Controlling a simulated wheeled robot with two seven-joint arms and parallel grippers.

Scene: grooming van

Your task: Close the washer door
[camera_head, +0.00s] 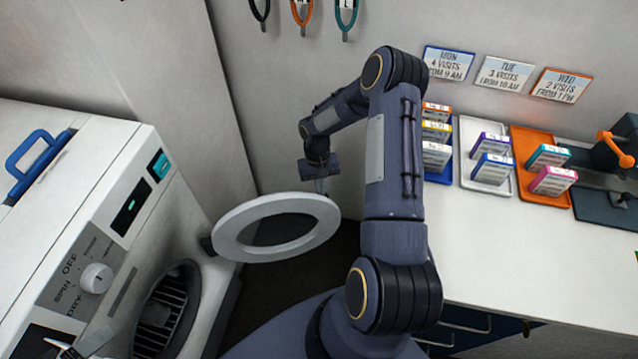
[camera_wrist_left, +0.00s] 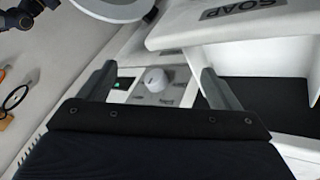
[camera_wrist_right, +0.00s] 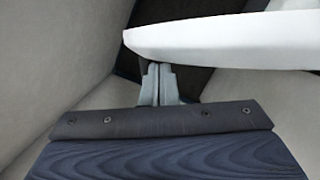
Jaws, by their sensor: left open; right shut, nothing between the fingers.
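The white washer (camera_head: 150,215) stands at the left with its dark drum opening (camera_head: 168,310) uncovered. Its door, a white ring (camera_head: 225,238), stands open, swung out from the washer's right side. My right gripper (camera_head: 320,186) is shut and empty at the door's far right rim. In the right wrist view its closed fingers (camera_wrist_right: 158,82) are just beside the white door edge (camera_wrist_right: 220,40); I cannot tell whether they touch. My left gripper (camera_wrist_left: 157,85) is open and empty, with the washer's control knob (camera_wrist_left: 156,79) visible beyond and between its fingers.
A white counter (camera_head: 500,240) at the right holds trays with several small boxes. Behind the door is a plain wall, with coloured loops (camera_head: 302,12) hanging above. A white part labelled SOAP (camera_wrist_left: 243,8) is near my left gripper's right finger.

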